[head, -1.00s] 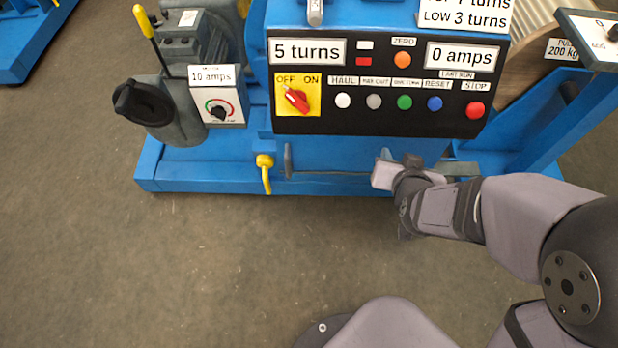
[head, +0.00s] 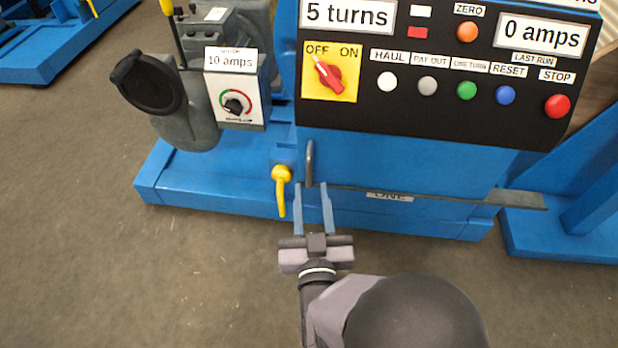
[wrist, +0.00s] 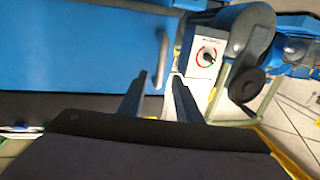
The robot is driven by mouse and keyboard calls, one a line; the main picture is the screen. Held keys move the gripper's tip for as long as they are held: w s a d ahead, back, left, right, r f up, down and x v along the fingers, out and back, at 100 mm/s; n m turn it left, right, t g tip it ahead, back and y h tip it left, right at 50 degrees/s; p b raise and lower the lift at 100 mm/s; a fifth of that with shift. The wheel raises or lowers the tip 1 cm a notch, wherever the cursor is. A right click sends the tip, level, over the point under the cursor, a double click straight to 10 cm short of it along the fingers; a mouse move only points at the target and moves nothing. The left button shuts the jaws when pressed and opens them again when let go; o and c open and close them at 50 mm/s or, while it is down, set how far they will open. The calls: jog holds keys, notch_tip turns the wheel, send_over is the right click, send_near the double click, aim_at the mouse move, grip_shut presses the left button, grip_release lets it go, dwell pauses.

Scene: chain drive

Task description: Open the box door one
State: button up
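The blue box door (head: 410,163) is below the black control panel and looks closed. An upright grey bar handle (head: 309,163) is at its left edge. A label reading ONE (head: 390,197) is partly hidden at its lower edge. In the wrist view the blue door (wrist: 80,48) fills the upper left, with the handle (wrist: 163,55) at its right edge. My gripper (head: 313,190) is open and empty just below the handle in the head view. Its fingers (wrist: 158,86) point toward the handle, one to each side. I cannot tell whether they touch anything.
A yellow lever (head: 281,188) hangs close to the left of my fingers. The control panel (head: 430,85) with its red switch and buttons is above the door. A motor dial box (head: 236,90) is at the upper left. The floor in front is clear.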

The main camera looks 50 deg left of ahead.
aim_at(309, 172)
jog(key=shift+b+x, duration=1.05)
jog(key=shift+x, duration=2.6)
grip_shut()
